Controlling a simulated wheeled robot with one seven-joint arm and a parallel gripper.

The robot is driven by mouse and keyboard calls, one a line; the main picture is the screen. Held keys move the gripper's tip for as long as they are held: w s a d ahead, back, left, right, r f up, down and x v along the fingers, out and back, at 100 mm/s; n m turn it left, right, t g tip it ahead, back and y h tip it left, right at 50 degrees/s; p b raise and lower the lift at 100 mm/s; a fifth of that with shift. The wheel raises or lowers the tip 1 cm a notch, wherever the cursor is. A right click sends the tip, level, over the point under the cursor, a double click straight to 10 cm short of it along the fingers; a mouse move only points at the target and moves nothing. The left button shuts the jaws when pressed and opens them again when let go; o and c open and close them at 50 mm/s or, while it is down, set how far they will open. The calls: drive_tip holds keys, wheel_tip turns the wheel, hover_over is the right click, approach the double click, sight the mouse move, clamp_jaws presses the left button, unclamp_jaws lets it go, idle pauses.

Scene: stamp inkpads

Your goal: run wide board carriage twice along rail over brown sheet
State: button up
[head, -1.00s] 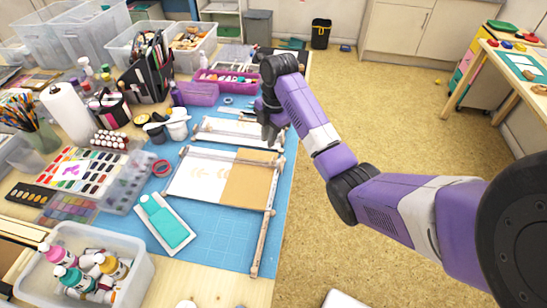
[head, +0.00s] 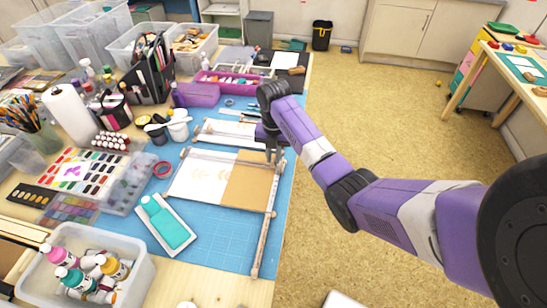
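A brown sheet (head: 252,186) lies on the blue mat beside a white sheet (head: 200,180) with faint tan leaf-like marks. A wooden rail (head: 264,235) runs along their right side. A long pale bar (head: 212,153), seemingly part of a board carriage, spans the far edge of the sheets toward the rail. A second pale board assembly (head: 226,130) lies just beyond it. My gripper (head: 272,155) points down at the right end of the nearer bar, by the rail. Its fingers are small and dark, and I cannot tell whether they touch or grip the bar.
The blue mat (head: 205,232) is clear in front of the sheets. A teal pad in a white tray (head: 167,226) lies at their near left. A red tape ring (head: 162,169), white cups (head: 178,125) and a paint set (head: 77,172) stand left. Open floor lies right.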

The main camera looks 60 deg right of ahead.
drive_tip(key=shift+f, duration=0.5)
drive_tip(key=shift+c, duration=0.3)
clamp_jaws()
idle(0.9)
